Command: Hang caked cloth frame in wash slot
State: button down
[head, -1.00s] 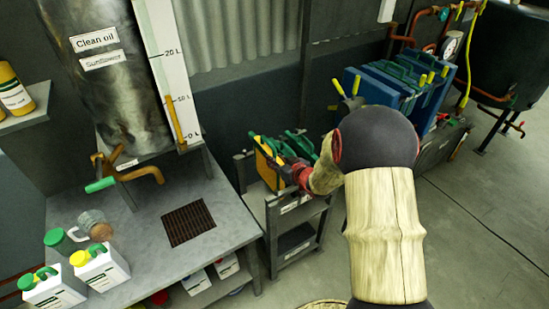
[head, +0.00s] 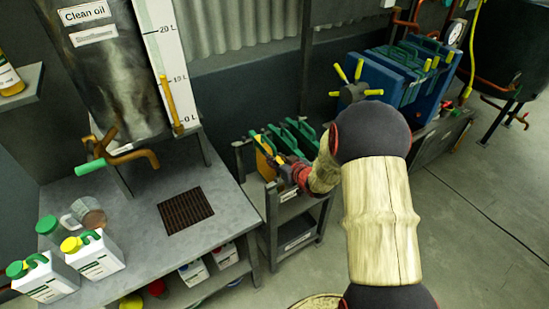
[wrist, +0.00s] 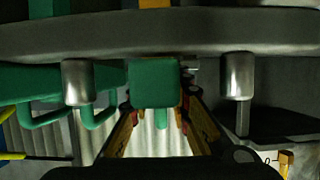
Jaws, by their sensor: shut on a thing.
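My gripper (head: 282,166) is at the low grey stand (head: 300,207), among upright frames with green handles. In the wrist view my gripper (wrist: 160,112) is shut on a green grip block (wrist: 155,84), which looks like the handle of the cloth frame. A yellow-brown frame face (head: 264,158) shows just left of my gripper in the head view; I cannot tell if it belongs to the held frame. Green-handled frames (head: 301,132) stand just behind. My fingers and arm hide the frame's lower part, so its seating in a slot cannot be seen.
A blue filter press (head: 385,75) with yellow handles stands behind my arm. At left, a grey bench (head: 150,245) carries jugs (head: 97,254), a drain grate (head: 187,211) and the clean oil tank (head: 105,85). Open floor (head: 475,220) lies at right.

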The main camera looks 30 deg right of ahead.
jog(key=shift+r, duration=0.1)
jog(key=c, duration=1.6)
grip_release()
jog(key=shift+o, duration=0.2)
jog(key=shift+s, duration=0.1)
jog(key=v, duration=1.1)
jog(key=shift+s, duration=0.35)
jog(key=shift+r, duration=0.15)
